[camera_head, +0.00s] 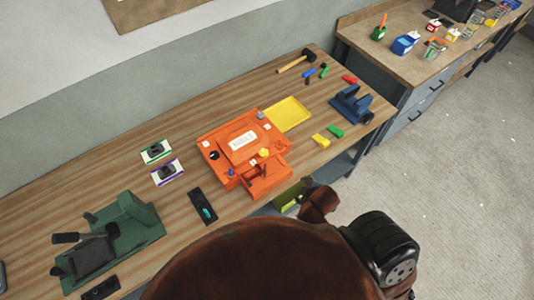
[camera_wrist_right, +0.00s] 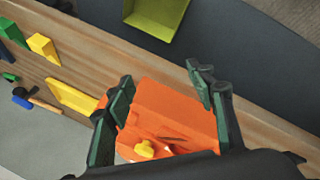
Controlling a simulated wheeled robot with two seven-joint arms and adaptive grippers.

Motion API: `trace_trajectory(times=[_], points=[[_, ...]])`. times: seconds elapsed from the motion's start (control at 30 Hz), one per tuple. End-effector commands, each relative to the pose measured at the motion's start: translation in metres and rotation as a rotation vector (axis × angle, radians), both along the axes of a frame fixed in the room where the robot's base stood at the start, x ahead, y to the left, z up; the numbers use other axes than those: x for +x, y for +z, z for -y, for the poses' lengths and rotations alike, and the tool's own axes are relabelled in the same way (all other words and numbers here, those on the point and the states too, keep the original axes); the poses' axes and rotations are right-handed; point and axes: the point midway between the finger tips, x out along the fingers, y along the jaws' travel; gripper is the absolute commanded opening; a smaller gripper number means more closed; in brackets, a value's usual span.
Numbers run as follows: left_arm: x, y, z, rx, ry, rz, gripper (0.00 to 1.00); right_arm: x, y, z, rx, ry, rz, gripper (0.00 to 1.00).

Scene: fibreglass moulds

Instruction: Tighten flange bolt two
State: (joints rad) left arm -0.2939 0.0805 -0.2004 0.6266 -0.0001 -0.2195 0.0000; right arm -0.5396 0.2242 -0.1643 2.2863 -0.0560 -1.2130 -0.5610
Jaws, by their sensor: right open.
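The orange mould block (camera_head: 220,147) sits on the wooden bench in the middle of the head view, with a white label on its raised top. A yellow knob (camera_head: 264,153), a small blue piece (camera_head: 231,173), a dark round piece (camera_head: 214,155) and a grey piece (camera_head: 261,114) are on it. I cannot tell which is flange bolt two. In the right wrist view, my right gripper (camera_wrist_right: 158,76) is open and empty, its fingers apart over the orange block (camera_wrist_right: 170,100). The yellow knob (camera_wrist_right: 145,149) shows between the fingers, lower down. My left gripper is not in view.
A yellow tray (camera_head: 288,113) adjoins the block's back right. A blue vise-like fixture (camera_head: 351,104), a hammer (camera_head: 297,61), green block (camera_head: 336,131) and yellow block (camera_head: 321,141) lie right. A green fixture (camera_head: 125,237) stands front left. A yellow-green bin (camera_wrist_right: 157,16) lies beyond the bench edge.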

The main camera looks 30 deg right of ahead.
Motion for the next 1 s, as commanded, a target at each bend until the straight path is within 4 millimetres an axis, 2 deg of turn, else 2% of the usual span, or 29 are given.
trace_trajectory(times=[0.1, 0.27, 0.4, 0.6, 0.8, 1.0], points=[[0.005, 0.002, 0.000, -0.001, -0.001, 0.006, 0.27, 0.020, 0.009, 0.004, -0.143, 0.209, 0.045, 0.50], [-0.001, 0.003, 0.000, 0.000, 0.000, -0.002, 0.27, 0.054, 0.022, 0.006, -0.426, 0.577, 0.120, 0.50], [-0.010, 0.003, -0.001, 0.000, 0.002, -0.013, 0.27, 0.085, 0.035, 0.002, -0.763, 0.949, 0.189, 0.50], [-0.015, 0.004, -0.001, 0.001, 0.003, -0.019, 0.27, 0.113, 0.052, -0.013, -1.238, 1.377, 0.263, 0.50], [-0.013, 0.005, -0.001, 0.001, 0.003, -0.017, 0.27, 0.126, 0.064, -0.029, -1.633, 1.651, 0.310, 0.50], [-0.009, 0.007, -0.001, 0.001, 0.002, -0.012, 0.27, 0.131, 0.067, -0.037, -1.795, 1.742, 0.326, 0.50]])
